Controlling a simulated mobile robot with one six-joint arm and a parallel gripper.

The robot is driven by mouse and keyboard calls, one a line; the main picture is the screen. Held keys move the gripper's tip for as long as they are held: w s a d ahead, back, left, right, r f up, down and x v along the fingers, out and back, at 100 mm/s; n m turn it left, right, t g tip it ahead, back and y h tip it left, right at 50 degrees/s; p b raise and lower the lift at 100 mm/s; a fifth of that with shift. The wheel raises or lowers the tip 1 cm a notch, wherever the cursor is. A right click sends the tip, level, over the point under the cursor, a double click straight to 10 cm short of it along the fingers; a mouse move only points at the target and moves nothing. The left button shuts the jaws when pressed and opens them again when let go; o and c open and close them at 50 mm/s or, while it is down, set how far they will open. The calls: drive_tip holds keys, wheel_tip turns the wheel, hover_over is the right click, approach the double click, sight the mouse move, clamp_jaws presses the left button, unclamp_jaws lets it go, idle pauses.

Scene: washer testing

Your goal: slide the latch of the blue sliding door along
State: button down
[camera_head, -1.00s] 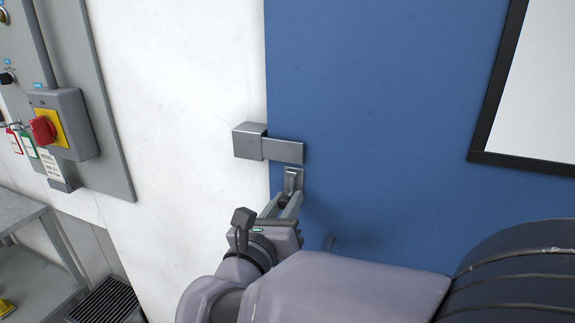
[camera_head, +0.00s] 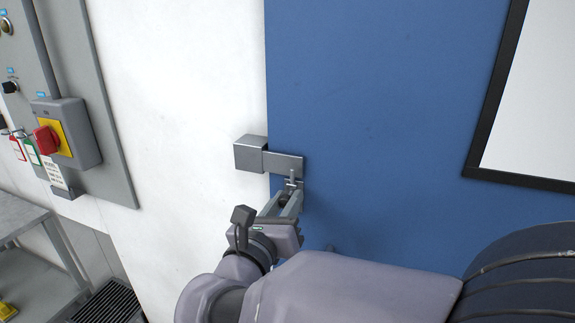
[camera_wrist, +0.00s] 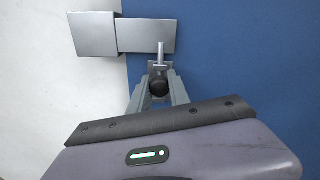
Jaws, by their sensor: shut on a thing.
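The blue sliding door (camera_head: 400,100) fills the middle and right of the head view. A grey metal latch bar (camera_head: 283,163) lies on its left edge, running into a square metal block (camera_head: 250,153) on the white wall. In the wrist view the bar (camera_wrist: 147,36) and block (camera_wrist: 94,34) show at the top. A small latch handle with an upright pin (camera_wrist: 161,55) and a plate stands just below the bar. My gripper (camera_head: 287,196) reaches up from below; its fingers (camera_wrist: 159,82) are shut on the latch handle. The fingertips partly hide the handle.
A grey panel with a red and yellow switch (camera_head: 48,138) and hanging tags is on the wall at left. A grey shelf (camera_head: 20,216) stands below it. A black-framed white board (camera_head: 530,95) is on the door at right.

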drive_tip(key=shift+r, duration=0.15)
drive_tip(key=c, duration=1.2)
unclamp_jaws()
drive_tip(key=p+v, duration=0.4)
drive_tip(key=v, duration=1.3)
drive_tip(key=shift+s, duration=0.2)
